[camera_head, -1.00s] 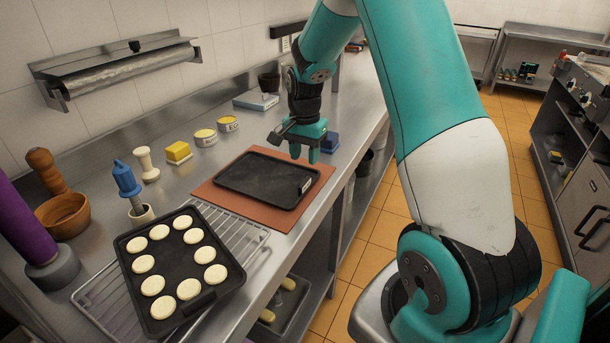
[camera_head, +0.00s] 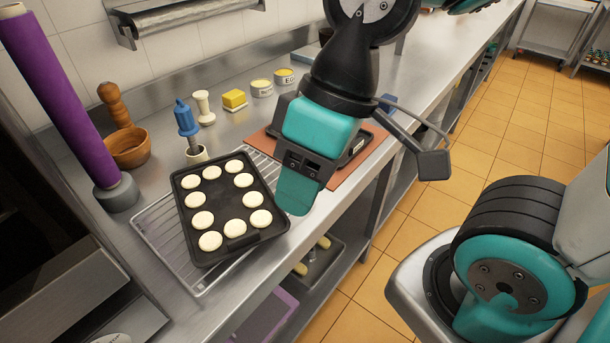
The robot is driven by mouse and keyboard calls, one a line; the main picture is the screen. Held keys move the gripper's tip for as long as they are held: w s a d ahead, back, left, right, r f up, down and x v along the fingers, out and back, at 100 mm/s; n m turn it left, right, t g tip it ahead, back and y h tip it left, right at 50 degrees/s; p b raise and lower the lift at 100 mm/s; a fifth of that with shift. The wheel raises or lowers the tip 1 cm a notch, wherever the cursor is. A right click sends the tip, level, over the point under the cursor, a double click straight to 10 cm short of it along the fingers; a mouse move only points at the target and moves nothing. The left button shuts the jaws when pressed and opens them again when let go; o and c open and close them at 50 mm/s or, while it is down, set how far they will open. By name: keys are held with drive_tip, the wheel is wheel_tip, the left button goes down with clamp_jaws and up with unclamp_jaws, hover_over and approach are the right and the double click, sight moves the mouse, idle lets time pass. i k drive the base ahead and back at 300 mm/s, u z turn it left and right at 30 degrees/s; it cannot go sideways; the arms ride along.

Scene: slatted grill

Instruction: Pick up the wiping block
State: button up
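A yellow block (camera_head: 234,98) with a paler base sits near the wall, left of two small tins. My gripper (camera_head: 297,190) hangs large in front of the mat, right of the tray of dough rounds.
A black tray of pale rounds (camera_head: 187,230) sits on a wire rack (camera_head: 150,221). My gripper hides much of another black tray (camera_head: 357,146) on the terracotta mat (camera_head: 345,176). A blue-handled brush (camera_head: 186,118), white pestle-like tool (camera_head: 204,108) and wooden bowl (camera_head: 128,148) stand left.

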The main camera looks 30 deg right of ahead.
sight(390, 109)
drive_tip(key=z, duration=0.9)
drive_tip(key=i, duration=0.85)
drive_tip(key=u, duration=0.25)
